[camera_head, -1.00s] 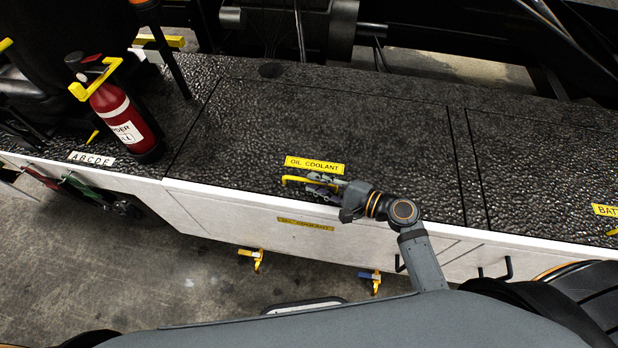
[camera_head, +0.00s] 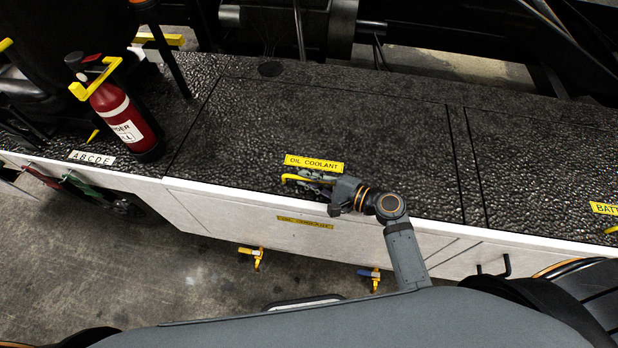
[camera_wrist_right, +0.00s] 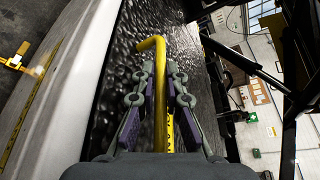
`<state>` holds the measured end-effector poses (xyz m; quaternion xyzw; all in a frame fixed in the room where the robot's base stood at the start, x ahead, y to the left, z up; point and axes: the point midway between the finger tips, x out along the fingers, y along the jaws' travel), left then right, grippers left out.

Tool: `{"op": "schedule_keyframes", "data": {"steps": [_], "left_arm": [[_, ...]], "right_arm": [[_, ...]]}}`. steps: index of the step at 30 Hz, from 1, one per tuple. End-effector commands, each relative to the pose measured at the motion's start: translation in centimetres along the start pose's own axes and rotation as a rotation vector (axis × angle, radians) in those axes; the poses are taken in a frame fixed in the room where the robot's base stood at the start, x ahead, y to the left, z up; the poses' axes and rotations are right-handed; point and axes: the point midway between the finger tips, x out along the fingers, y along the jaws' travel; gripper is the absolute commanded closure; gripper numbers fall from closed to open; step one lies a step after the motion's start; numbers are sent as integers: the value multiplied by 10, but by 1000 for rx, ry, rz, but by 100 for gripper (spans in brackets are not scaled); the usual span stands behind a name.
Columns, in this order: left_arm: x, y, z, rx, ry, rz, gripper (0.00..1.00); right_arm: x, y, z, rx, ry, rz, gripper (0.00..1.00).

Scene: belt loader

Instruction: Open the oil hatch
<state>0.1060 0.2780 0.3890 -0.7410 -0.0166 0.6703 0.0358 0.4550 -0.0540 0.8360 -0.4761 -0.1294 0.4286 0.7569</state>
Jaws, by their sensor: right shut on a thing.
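The oil hatch (camera_head: 330,115) is a black textured panel with a yellow "OIL COOLANT" label (camera_head: 314,163); it lies flat and closed, level with the deck. Its yellow handle (camera_head: 292,178) sits near the front edge, just below the label. My right gripper (camera_head: 318,180) reaches in from the right and is shut on the handle. In the right wrist view, the bent yellow handle (camera_wrist_right: 157,50) runs between the two fingers of the gripper (camera_wrist_right: 160,95). The fingers hide part of the handle. My left gripper is not in view.
A red fire extinguisher (camera_head: 126,118) stands on the deck at left, beside an "ABCDE" label (camera_head: 91,158). A second hatch with a "BATT" label (camera_head: 605,208) lies to the right.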

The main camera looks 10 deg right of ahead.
Motion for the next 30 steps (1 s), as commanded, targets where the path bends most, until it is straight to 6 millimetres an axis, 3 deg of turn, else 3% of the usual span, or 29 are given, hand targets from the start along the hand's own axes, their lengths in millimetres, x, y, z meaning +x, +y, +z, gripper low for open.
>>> {"op": "schedule_keyframes", "data": {"steps": [5,11,18,30], "left_arm": [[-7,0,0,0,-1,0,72],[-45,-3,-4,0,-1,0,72],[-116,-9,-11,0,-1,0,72],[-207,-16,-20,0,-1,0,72]], "right_arm": [[-1,-5,3,8,0,4,100],[-7,-35,17,53,1,21,100],[-15,-92,39,173,1,71,100],[-21,-191,54,289,2,122,100]]}}
